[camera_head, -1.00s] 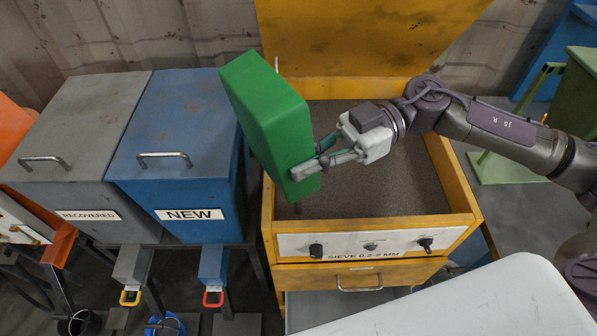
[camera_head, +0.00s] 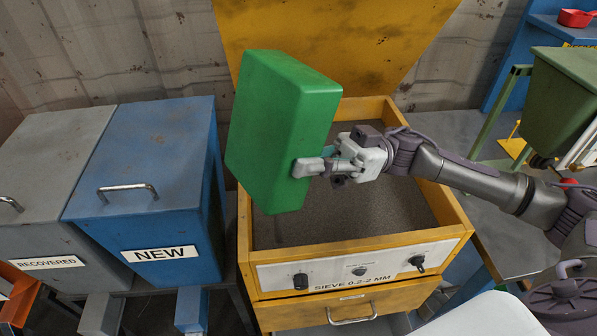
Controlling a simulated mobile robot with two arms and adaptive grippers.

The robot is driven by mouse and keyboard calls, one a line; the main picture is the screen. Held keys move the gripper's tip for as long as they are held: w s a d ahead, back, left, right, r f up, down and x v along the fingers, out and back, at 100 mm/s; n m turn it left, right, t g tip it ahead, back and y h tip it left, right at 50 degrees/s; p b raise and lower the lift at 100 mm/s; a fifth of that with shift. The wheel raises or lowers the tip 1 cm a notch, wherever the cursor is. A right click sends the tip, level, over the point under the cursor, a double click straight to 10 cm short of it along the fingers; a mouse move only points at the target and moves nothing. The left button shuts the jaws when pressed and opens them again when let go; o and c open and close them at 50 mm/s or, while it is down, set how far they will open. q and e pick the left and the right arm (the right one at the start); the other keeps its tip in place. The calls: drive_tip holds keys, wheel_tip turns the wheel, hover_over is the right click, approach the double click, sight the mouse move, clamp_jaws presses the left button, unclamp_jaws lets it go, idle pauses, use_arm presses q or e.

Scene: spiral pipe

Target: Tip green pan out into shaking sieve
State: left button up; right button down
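The green pan (camera_head: 281,128) is tilted steeply over the left part of the sieve, its broad outer face and side toward me. Its inside is hidden. My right gripper (camera_head: 308,168) is shut on the green pan at its right side and holds it above the sieve. The shaking sieve (camera_head: 448,214) is a yellow box with a raised yellow lid behind. Its bed (camera_head: 385,208) looks grey-brown and grainy. No falling material is visible. My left gripper is not in view.
A blue NEW bin (camera_head: 160,160) and a grey RECOVERED bin (camera_head: 45,170) stand closed at the left. A green hopper (camera_head: 565,95) stands at the right. A red pan (camera_head: 576,18) sits on a blue shelf at the back right. Knobs line the sieve's front.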

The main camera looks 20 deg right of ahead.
sight(288, 181)
drive_tip(key=shift+w+d+f+y+b, duration=0.1)
drive_tip(key=shift+d+y+b, duration=0.2)
drive_tip(key=shift+d+y, duration=0.15)
drive_tip(key=shift+w+d+f+y+b, duration=0.1)
drive_tip(key=shift+d+y+b, duration=0.2)
drive_tip(key=shift+y, duration=0.25)
idle(1.0)
drive_tip(key=a+h+p, duration=0.1)
drive_tip(key=p, duration=0.2)
drive_tip(key=a+h+p, duration=0.1)
drive_tip(key=h+p, duration=0.1)
drive_tip(key=p, duration=0.1)
drive_tip(key=s+a+r+n+h+p, duration=0.1)
drive_tip(key=a+h+p, duration=0.1)
drive_tip(key=p, duration=0.1)
drive_tip(key=shift+p, duration=0.4)
drive_tip(key=shift+s+a+h, duration=0.1)
drive_tip(key=shift+a+h, duration=0.1)
drive_tip(key=shift+h, duration=0.2)
drive_tip(key=shift+f, duration=0.3)
